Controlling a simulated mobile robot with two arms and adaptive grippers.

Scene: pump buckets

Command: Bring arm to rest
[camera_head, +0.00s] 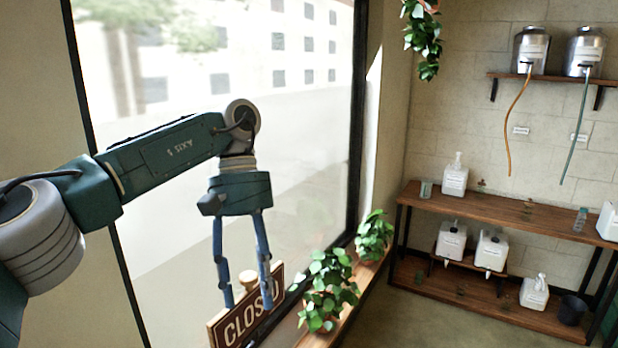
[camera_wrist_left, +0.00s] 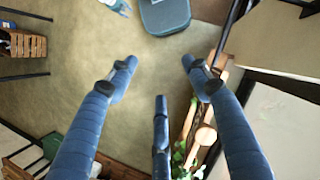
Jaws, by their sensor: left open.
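My left arm reaches in from the left in the head view, and its gripper (camera_head: 248,298) hangs down, open, in front of the window. The fingers are apart with nothing between them. A "CLOSED" sign (camera_head: 238,326) and plants show behind and below the fingertips. In the left wrist view the gripper's blue fingers (camera_wrist_left: 160,85) are spread over the bare floor and hold nothing. My right gripper is not seen in either view.
The window (camera_head: 300,130) is close behind my left arm. Potted plants (camera_head: 325,290) line the sill ledge. A wooden bench (camera_head: 490,212) with several white pump containers stands at the right, below two metal tanks (camera_head: 530,50) with hoses. The floor (camera_head: 430,320) between is clear.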

